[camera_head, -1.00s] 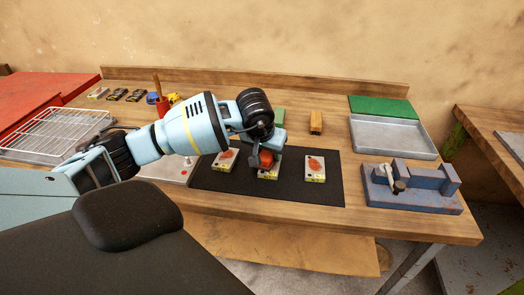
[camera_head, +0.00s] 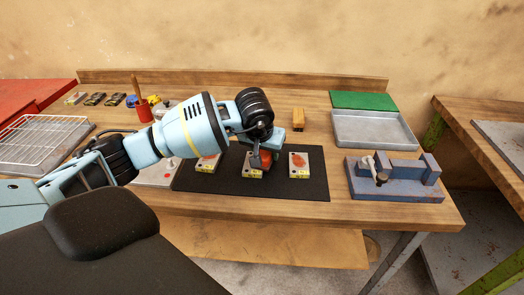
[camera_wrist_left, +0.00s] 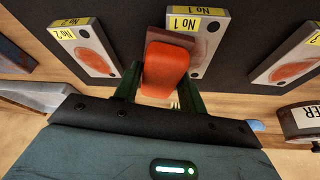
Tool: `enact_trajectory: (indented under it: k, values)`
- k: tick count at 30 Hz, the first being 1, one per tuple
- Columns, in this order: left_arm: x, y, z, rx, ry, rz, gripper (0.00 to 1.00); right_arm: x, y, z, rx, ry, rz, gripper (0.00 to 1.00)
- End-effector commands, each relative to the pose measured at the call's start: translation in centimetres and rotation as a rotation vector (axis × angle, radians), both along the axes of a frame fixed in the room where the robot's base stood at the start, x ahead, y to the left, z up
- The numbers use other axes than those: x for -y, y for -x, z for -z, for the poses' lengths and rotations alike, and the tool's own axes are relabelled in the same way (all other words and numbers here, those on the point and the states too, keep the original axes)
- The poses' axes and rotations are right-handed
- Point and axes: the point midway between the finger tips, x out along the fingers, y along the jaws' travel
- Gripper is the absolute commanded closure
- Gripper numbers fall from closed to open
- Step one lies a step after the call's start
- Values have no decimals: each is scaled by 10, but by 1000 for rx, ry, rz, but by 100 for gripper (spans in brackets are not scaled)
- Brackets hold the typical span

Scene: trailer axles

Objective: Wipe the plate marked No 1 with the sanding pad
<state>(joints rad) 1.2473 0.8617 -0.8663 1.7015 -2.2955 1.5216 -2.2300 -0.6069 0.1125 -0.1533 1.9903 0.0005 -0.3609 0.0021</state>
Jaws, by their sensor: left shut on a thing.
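The plate marked No 1 (camera_wrist_left: 212,42) is a pale block with a yellow label, and in the head view it is the middle plate (camera_head: 249,172) on the black mat. My left gripper (camera_wrist_left: 158,92) is shut on an orange-red sanding pad (camera_wrist_left: 166,68). The pad is over the plate's right part in the head view, where my gripper (camera_head: 262,160) hides some of the plate. A brownish patch shows beside the pad in the wrist view; I cannot tell whether it is plate or pad. Contact between pad and plate is unclear. My right gripper is not in view.
A blue vise-like fixture (camera_head: 395,185) and a grey tray (camera_head: 375,130) stand to the right. A wire rack (camera_head: 40,140) is at left.

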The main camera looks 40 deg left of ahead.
Motion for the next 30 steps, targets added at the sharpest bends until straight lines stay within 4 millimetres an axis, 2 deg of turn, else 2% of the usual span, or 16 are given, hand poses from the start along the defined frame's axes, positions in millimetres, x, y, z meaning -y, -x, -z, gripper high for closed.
enact_trajectory:
  k: [13,24,30]
  values:
    - [3,9,1,-1,-1,0,84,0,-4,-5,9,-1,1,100]
    - [-19,22,4,-4,-3,-2,84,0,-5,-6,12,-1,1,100]
    - [-22,25,6,-7,-1,0,84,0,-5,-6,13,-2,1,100]
